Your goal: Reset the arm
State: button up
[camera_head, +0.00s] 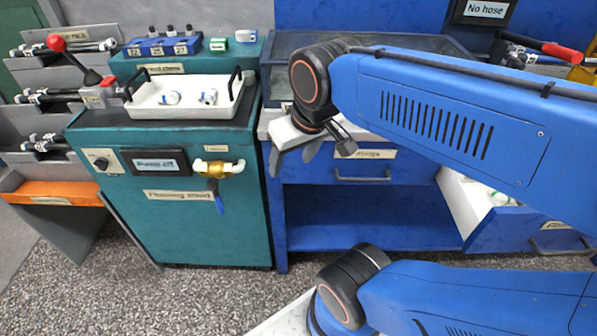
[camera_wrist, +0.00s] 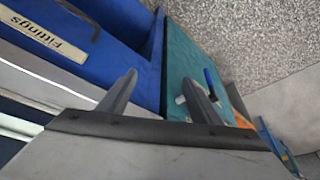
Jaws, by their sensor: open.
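My gripper (camera_head: 292,158) hangs in front of the blue workbench, right of the teal machine, with its fingers pointing down and apart. In the wrist view my gripper (camera_wrist: 158,98) shows two grey fingers with a gap between them and nothing held. My blue arm reaches in from the right in the head view. It hides part of the bench and the things behind it.
The teal machine (camera_head: 190,230) carries a white tray (camera_head: 180,108) with small fittings and has a brass valve with a blue handle (camera_head: 217,196). A red-knobbed lever (camera_head: 57,43) stands at left. The blue bench (camera_head: 350,214) has a "Fittings" drawer (camera_head: 362,172). An open drawer (camera_head: 520,232) juts out at right.

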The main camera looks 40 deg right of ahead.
jog(key=shift+s+d+f+n, duration=0.1)
jog(key=shift+s+f+n, duration=0.2)
jog(key=shift+s+f, duration=0.9)
jog(key=shift+w, duration=0.15)
